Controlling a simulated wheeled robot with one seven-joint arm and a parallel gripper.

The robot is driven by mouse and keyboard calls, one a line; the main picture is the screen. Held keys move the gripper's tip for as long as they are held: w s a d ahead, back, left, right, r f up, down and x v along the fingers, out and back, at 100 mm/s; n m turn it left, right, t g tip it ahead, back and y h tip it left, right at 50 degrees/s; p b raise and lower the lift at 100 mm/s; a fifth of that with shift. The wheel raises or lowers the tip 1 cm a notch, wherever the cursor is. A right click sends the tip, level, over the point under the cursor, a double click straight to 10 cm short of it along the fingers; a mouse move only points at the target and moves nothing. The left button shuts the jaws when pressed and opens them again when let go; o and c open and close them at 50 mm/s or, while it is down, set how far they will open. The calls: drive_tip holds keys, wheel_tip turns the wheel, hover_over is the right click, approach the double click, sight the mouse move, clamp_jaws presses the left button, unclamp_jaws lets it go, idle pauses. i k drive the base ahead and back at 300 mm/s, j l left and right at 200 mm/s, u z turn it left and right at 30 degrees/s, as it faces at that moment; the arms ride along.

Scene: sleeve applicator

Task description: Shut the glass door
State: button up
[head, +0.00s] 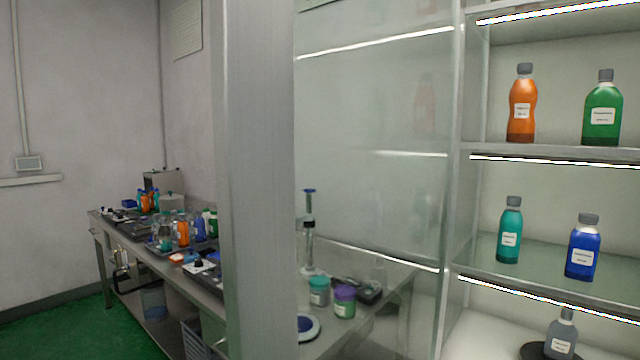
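The glass door (370,110) fills the middle of the head view and stands open, swung out from the shelf cabinet. Its broad grey upright edge (256,180) is nearest me. The clear pane runs back from it to the cabinet's post, and faint reflections of lit shelves and bottles show in it. The cabinet (560,153) is at the right, its front uncovered on the part I see. No handle can be made out on the door. The door's top and bottom are out of the picture. My gripper is not in view.
Cabinet shelves hold an orange bottle (522,108), a green bottle (602,112), a teal bottle (509,233), a blue bottle (582,250) and a grey bottle (561,336). A cluttered metal bench (97,220) stands behind the door. Green floor (75,330) is clear at lower left.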

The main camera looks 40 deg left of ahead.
sight(252, 41)
drive_tip(key=k+j, duration=0.1)
drive_tip(key=j, duration=0.35)
drive_tip(key=k+j, duration=0.15)
drive_tip(key=j, duration=0.3)
drive_tip(key=k+j, duration=0.1)
drive_tip(key=j, duration=0.3)
drive_tip(key=k+j, duration=0.15)
drive_tip(key=j, duration=0.3)
drive_tip(key=k+j, duration=0.1)
drive_tip(key=j, duration=0.35)
drive_tip(key=k+j, duration=0.25)
